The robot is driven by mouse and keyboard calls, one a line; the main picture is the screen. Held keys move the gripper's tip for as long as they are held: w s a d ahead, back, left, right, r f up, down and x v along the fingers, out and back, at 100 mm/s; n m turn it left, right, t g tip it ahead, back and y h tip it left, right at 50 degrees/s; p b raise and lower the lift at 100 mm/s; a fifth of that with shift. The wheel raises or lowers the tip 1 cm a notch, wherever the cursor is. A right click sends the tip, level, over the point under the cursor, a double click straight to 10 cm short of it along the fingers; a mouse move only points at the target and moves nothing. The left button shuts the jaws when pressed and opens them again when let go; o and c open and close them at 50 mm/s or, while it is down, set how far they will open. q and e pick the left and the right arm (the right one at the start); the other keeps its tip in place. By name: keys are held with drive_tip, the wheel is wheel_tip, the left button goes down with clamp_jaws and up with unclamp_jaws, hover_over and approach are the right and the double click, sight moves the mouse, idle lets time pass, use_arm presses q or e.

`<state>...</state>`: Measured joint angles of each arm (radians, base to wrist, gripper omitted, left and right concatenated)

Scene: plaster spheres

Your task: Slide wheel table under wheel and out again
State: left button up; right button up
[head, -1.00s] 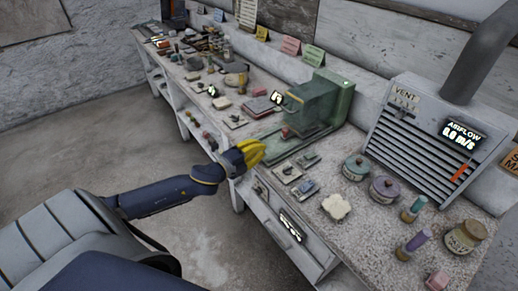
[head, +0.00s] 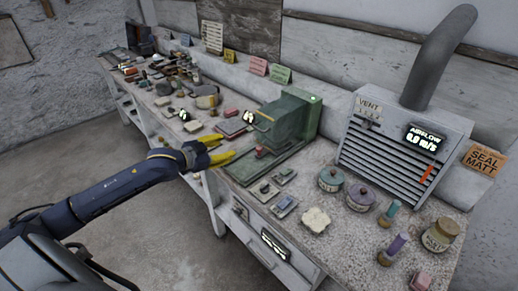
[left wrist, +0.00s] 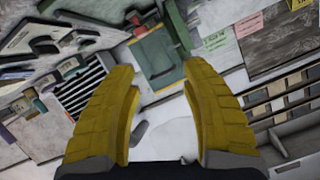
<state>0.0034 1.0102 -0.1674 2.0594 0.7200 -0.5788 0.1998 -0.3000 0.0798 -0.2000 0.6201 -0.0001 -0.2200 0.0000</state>
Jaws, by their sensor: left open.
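The green wheel machine (head: 285,126) stands on the bench in the head view, with its flat green table (head: 236,171) at its front and left. A small red knob (head: 261,151) shows at that table. The wheel itself cannot be made out. My left gripper (head: 224,151) is open and empty, its yellow fingers just left of the green table and near the bench's front edge. In the left wrist view the green machine (left wrist: 154,52) shows between and beyond the open fingers. Nothing visible is between the fingers. My right gripper is not in view.
A grey vent box (head: 395,150) stands right of the machine. Many small items crowd the bench to the left. The floor before the bench is clear.

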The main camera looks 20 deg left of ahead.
sight(258, 148)
use_arm(q)
drive_tip(key=w+d+f+n, duration=0.1)
drive_tip(key=w+d+f, duration=0.1)
drive_tip(key=w, duration=0.2)
drive_tip(key=w+d+f+n, duration=0.1)
drive_tip(key=w+d+f, duration=0.1)
drive_tip(key=w, duration=0.3)
drive_tip(key=w+d+f+n+g, duration=0.1)
drive_tip(key=w+d+f, duration=0.2)
drive_tip(key=w, duration=0.2)
drive_tip(key=shift+f+n+h, duration=0.3)
drive_tip(key=shift+f, duration=0.1)
drive_tip(key=shift+d, duration=0.1)
clamp_jaws()
idle(0.4)
